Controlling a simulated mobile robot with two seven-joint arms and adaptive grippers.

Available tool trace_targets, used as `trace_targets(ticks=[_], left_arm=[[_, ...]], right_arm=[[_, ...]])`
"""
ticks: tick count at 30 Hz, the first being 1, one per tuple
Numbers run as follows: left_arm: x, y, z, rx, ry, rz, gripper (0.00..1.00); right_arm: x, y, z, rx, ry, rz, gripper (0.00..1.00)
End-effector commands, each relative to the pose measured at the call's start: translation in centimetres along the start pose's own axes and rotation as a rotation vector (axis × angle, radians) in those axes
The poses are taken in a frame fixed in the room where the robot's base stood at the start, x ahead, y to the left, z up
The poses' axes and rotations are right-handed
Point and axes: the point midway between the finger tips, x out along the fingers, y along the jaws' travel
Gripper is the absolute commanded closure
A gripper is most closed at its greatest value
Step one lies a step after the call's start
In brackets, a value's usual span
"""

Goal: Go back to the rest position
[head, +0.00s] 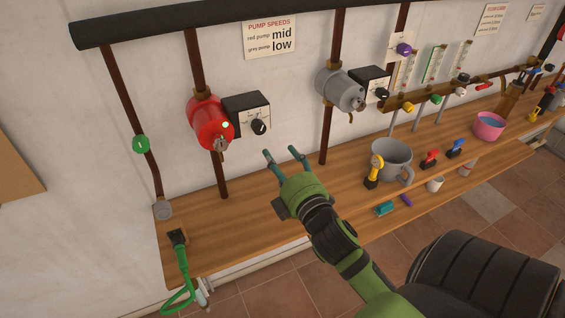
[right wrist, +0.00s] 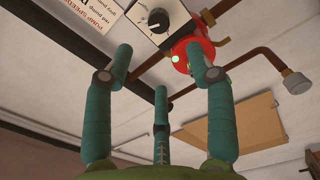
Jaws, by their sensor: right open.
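My right gripper (head: 284,160) is in the middle of the head view, over the wooden bench and in front of the wall between the red pump (head: 205,122) and the grey pump (head: 338,88). Its teal fingers are open and nothing is between them. In the right wrist view the open fingers (right wrist: 162,85) point toward the red pump (right wrist: 190,52) and its black dial (right wrist: 158,18), apart from both. My left gripper does not show in either view.
The wooden bench (head: 235,208) runs along the wall. A grey pot (head: 392,158), a pink bucket (head: 488,126) and a teal block (head: 384,209) are to the right. A green-handled hose (head: 178,285) hangs at the left end.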

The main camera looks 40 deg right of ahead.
Motion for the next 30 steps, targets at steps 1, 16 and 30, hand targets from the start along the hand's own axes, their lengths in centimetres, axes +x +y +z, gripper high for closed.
trace_targets(ticks=[1, 16, 30], left_arm=[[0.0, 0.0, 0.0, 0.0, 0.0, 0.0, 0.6], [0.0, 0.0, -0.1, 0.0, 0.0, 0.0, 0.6], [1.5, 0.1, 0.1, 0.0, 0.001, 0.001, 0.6]], right_arm=[[-0.4, 0.0, 0.0, 0.0, -0.001, 0.0, 0.44], [-0.7, 0.0, 0.0, 0.0, 0.0, 0.0, 0.44], [0.2, -15.0, 2.0, 0.171, -0.052, -0.262, 0.44]])
